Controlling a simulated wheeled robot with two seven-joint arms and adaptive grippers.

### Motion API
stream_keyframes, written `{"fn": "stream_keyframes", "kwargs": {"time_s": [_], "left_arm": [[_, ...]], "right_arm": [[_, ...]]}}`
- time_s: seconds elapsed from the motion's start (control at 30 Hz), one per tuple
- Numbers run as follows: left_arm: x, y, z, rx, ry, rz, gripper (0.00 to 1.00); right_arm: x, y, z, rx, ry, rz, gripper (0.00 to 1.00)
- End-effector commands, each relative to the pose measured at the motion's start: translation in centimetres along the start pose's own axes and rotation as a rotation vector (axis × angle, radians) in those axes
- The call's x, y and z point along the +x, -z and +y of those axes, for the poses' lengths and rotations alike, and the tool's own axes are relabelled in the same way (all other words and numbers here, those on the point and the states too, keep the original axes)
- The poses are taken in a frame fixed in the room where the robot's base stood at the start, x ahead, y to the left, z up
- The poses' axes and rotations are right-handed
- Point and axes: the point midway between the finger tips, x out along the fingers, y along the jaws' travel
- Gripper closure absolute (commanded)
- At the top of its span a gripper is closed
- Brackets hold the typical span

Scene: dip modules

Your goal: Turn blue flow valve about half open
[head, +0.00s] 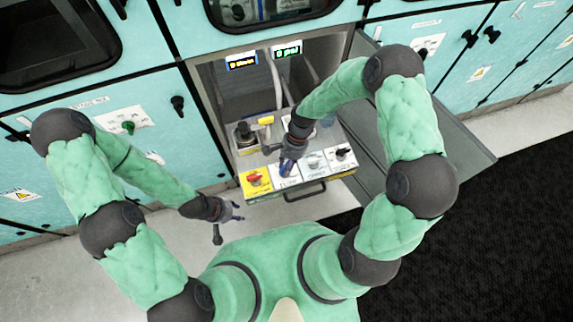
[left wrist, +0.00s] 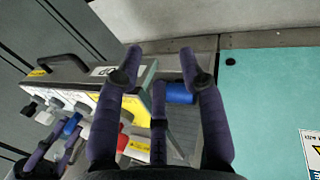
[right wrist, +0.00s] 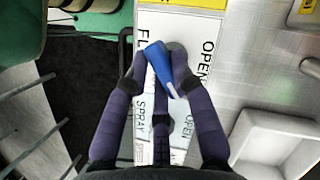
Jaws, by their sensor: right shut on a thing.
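The blue flow valve handle (right wrist: 158,68) sits over a white plate with "FL" and "OPEN" lettering, slanted across the plate in the right wrist view. My right gripper (head: 287,160) is shut on it, with fingers on either side. In the head view, fingers largely hide the handle. It also shows in the left wrist view (left wrist: 72,123), with the right gripper's fingers beside it. My left gripper (head: 234,210) hangs in front of the cabinet, left of the drawer panel, its fingers (left wrist: 163,62) apart.
The pulled-out drawer has a yellow plate with a red valve (head: 255,181), white plates with other valves (head: 314,166), and a front handle (head: 306,191). An open grey door (head: 455,150) stands right. A blue cylinder (left wrist: 180,93) shows behind my left fingers; its identity is unclear.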

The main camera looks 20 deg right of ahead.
Motion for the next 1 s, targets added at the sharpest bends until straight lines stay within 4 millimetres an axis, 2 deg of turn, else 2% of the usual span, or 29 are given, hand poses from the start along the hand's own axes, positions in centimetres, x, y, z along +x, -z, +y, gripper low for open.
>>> {"fn": "stream_keyframes", "kwargs": {"time_s": [0.3, 0.8, 0.83, 0.9, 1.0], "left_arm": [[-0.19, -0.01, 0.07, 0.000, 0.000, 0.000, 0.60], [-0.20, -0.01, 0.07, 0.000, 0.000, 0.000, 0.60], [-0.20, -0.01, 0.07, 0.000, 0.000, 0.000, 0.60], [-0.20, -0.01, 0.07, 0.000, 0.000, 0.000, 0.60], [-0.20, -0.01, 0.07, 0.000, 0.000, 0.000, 0.60]], "right_arm": [[-0.07, 0.07, -0.11, -0.106, -0.043, 0.001, 1.00], [-0.07, 0.11, -0.11, -0.124, -0.049, 0.002, 1.00], [-0.07, 0.10, -0.11, -0.124, -0.049, 0.002, 0.69], [-0.07, 0.10, -0.11, -0.123, -0.049, 0.002, 0.51], [-0.06, 0.09, -0.10, -0.123, -0.049, 0.001, 0.51]]}}
